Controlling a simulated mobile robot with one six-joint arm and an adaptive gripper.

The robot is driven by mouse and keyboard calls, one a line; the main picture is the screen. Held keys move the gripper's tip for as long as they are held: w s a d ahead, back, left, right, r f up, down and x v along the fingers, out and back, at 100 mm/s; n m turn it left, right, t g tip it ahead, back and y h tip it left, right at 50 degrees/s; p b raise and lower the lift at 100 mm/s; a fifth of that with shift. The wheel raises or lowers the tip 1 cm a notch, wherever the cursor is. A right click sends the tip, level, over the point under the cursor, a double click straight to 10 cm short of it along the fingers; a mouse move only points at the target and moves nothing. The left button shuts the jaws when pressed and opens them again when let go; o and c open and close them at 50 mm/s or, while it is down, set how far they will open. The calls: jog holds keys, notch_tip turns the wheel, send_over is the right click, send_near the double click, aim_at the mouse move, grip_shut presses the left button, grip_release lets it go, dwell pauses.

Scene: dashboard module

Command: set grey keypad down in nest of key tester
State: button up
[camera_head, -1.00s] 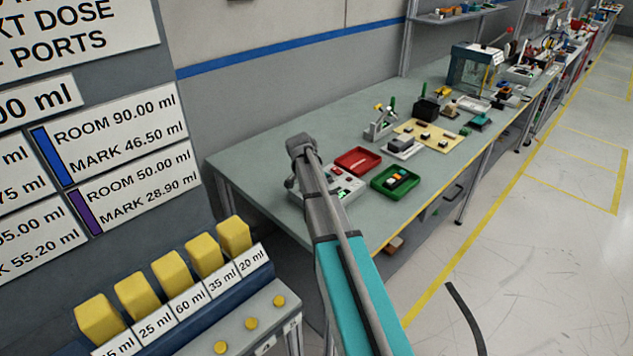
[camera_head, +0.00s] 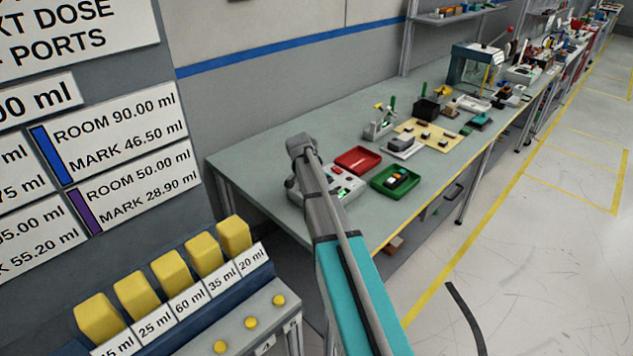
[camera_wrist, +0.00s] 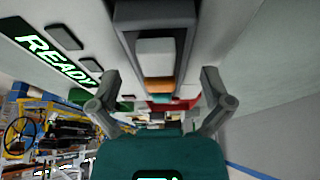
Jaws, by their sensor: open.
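In the wrist view, the grey keypad (camera_wrist: 155,50) shows as a grey body with a light key and an orange key. It appears to lie in the dark nest (camera_wrist: 123,14) of the key tester, though its seating depth cannot be told. My gripper (camera_wrist: 160,76) is open, with one finger on each side of the keypad's near end and gaps between. The tester's face carries a lit green READY display (camera_wrist: 58,53). In the head view, the key tester (camera_head: 350,182) is partly covered by my arm, and the gripper and keypad are hidden.
A red tray (camera_head: 358,160) stands just behind the tester. A green tray (camera_head: 397,182) to its right holds a dark piece with coloured keys. A yellow mat with small parts (camera_head: 428,133) lies farther along the bench. The bench's left end is clear.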

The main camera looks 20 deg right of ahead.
jog(key=shift+r+p, duration=3.9)
jog(key=shift+r, duration=0.05)
jog(key=s+a+f+n+g+y, duration=0.1)
jog(key=s+a+n+y, duration=0.3)
jog(key=s+a+n, duration=1)
jog(key=s+a, duration=0.8)
jog(key=s, duration=0.3)
jog(key=shift+s+f+g, duration=0.2)
jog(key=shift+s+g, duration=0.1)
jog(key=shift+s, duration=0.05)
